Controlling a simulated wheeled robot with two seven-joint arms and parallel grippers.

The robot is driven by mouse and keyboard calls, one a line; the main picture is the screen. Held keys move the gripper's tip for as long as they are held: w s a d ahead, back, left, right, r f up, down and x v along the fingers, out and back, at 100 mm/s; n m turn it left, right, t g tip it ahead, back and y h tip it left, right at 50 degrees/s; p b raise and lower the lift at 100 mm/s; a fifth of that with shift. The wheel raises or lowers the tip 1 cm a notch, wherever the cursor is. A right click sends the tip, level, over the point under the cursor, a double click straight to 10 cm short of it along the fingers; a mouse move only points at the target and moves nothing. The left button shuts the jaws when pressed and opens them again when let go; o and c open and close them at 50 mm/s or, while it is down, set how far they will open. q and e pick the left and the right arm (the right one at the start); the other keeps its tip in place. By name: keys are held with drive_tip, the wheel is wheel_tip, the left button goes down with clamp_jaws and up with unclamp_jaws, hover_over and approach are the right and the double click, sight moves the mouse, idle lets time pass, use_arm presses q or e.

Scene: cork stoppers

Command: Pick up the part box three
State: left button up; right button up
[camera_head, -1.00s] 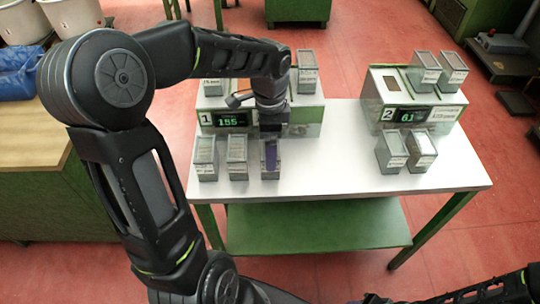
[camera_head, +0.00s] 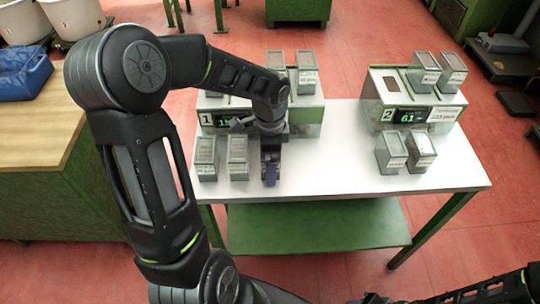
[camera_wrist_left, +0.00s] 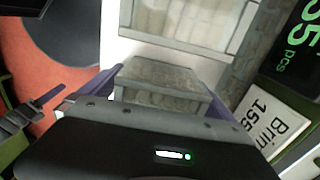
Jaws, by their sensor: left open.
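The third grey part box in the front row of scale 1 is almost wholly hidden in the head view by my left gripper (camera_head: 270,176), which points down over its place. My right gripper is not in view; only part of my right arm shows at the bottom right.
Two similar boxes (camera_head: 205,158) (camera_head: 237,158) stand left of my gripper on the white table (camera_head: 330,165). Scale 1 (camera_head: 308,118) is behind, with more boxes on top. Scale 2 (camera_head: 375,105) with several boxes is to the right. The table between the scales is clear.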

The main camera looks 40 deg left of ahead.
use_arm(q)
drive_tip(key=shift+c, duration=0.3)
drive_tip(key=c, duration=1.3)
drive_tip(key=shift+r, duration=0.15)
wheel_tip(320, 180, up, 10)
drive_tip(key=shift+f, duration=0.1)
idle(0.5)
